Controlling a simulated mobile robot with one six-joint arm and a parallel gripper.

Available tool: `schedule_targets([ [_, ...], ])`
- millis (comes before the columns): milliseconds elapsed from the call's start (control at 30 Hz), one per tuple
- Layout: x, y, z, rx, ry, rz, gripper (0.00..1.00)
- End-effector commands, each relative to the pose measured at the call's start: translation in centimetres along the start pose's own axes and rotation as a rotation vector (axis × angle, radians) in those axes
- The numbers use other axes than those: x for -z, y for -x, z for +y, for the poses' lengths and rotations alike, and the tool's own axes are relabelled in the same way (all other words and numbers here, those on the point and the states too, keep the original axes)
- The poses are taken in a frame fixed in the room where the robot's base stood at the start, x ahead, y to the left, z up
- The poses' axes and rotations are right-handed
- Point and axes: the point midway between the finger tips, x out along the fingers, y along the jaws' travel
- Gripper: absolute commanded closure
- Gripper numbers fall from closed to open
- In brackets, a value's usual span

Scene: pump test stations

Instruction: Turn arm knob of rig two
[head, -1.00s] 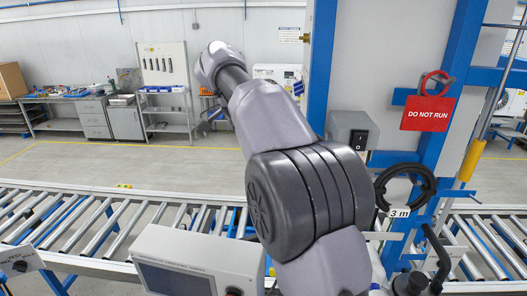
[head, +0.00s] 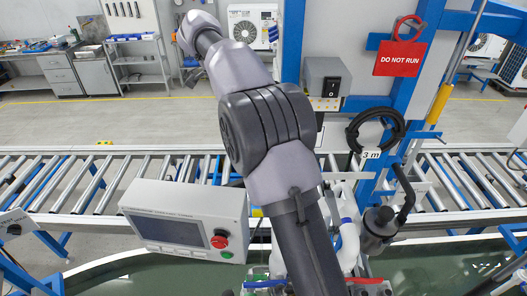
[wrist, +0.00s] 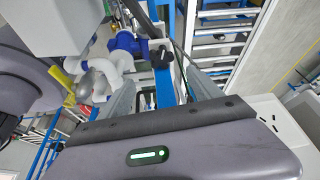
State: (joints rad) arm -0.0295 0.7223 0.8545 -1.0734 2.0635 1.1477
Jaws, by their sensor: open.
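In the wrist view, my gripper (wrist: 160,80) is open, with its two grey fingers apart and nothing seen between their tips. A small black knob (wrist: 161,58) shows just beyond the fingers, next to a blue post; I cannot tell whether it is the arm knob of rig two. White pipes with blue fittings (wrist: 125,42) lie to its left. In the head view my arm crosses the middle and my gripper does not show. No label reading rig two is legible.
A grey control box (head: 185,222) with a red button stands left of my arm. A switch box (head: 325,82), a black coiled hose (head: 376,130) and a red DO NOT RUN tag (head: 399,57) are on the right. A roller conveyor (head: 90,183) runs behind.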

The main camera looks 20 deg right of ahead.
Motion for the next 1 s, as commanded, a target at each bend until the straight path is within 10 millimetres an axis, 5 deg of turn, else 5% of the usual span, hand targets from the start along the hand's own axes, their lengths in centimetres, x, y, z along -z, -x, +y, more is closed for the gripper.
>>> schedule_targets([
  [200,0.0,-5.7,0.1,-0.002,0.002,0.001,0.26],
  [433,0.1,-9.9,0.0,-0.001,0.002,0.001,0.26],
  [833,0.0,-11.2,0.0,0.001,0.002,0.000,0.26],
  [1000,0.0,-11.2,0.0,0.001,0.002,0.000,0.56],
])
